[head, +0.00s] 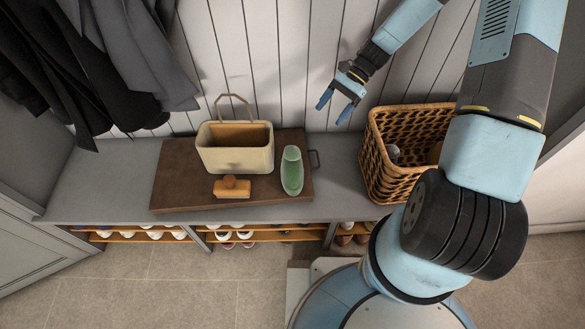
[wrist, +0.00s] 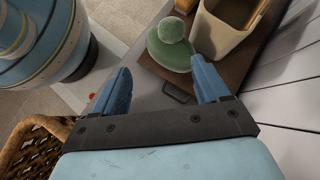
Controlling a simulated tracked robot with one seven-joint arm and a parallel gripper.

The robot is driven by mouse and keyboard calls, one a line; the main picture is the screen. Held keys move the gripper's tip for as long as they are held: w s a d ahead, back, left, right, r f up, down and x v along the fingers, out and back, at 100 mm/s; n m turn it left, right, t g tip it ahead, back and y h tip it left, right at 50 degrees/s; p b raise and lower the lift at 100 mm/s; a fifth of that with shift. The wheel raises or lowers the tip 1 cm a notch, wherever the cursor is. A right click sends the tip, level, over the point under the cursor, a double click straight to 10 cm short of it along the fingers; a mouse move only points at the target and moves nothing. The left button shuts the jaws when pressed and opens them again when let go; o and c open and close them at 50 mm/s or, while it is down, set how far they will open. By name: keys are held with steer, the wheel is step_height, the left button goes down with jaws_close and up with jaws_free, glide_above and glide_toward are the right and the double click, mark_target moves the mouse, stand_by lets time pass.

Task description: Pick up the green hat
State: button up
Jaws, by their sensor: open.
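The green hat (head: 292,177) lies on the right part of a dark brown board (head: 175,185) on the bench. It has a pale green rounded top and a wider rim. In the wrist view the hat (wrist: 171,32) shows beyond the fingertips, nearer the right finger. My gripper (head: 335,106) is open and empty, raised in front of the wall, to the right of and behind the hat. In the wrist view both blue fingers of my gripper (wrist: 160,72) stand apart with nothing between them.
A cream bin with a handle (head: 235,158) stands left of the hat. A wooden brush (head: 232,187) lies before it. The board has a dark handle (head: 315,159). A wicker basket (head: 385,180) holding some items stands right. Dark coats (head: 130,50) hang left. Bare bench (head: 338,165) separates board and basket.

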steer(key=a+f+m+g+y, duration=0.1)
steer(key=a+f+m+y, duration=0.2)
steer(key=f, duration=0.4)
glide_toward(286, 158)
steer(key=shift+n, duration=0.4)
steer(key=a+f, duration=0.1)
steer(key=s+a+f, duration=0.1)
steer(key=a, duration=0.1)
steer(key=shift+f, duration=0.35)
steer(key=shift+x, duration=2.7)
steer(key=shift+s+d, duration=0.1)
steer(key=shift+d, duration=0.05)
steer(key=shift+c, duration=0.3)
steer(key=c, duration=1)
steer(key=shift+c, duration=0.2)
